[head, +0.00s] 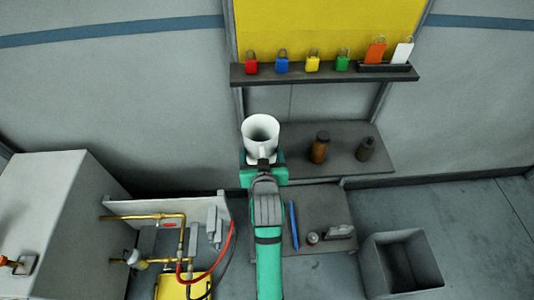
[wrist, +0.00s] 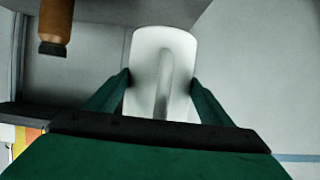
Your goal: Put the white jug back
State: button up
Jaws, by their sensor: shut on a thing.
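The white jug (head: 261,132) is upright and open-topped in the head view, at the left end of the dark shelf (head: 345,135) below the padlock rail. It also shows in the wrist view (wrist: 147,70), with its handle facing my gripper's palm. My gripper (wrist: 160,88) is shut on the jug, one green finger on each side. In the head view my gripper (head: 262,165) reaches it from the front. The jug's base is hidden behind my gripper, so I cannot tell whether it touches the shelf.
A brown bottle (head: 320,148) and a dark bottle (head: 366,149) stand on the shelf right of the jug. Brass pipework (head: 150,217) is at lower left, and a grey bin (head: 401,265) at lower right.

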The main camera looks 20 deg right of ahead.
jog(key=w+d+f, duration=0.1)
jog(key=w+f, duration=0.1)
jog(key=w+d+f, duration=0.1)
jog(key=w+f, duration=0.1)
jog(key=w+d+f, duration=0.1)
jog(key=d+f, duration=0.1)
jog(key=shift+w+f, duration=0.35)
jog(key=shift+w, duration=0.05)
jog(key=shift+f, duration=1.5)
jog(key=shift+f, duration=0.1)
jog(key=o, duration=1.6)
jog(key=shift+f, duration=0.1)
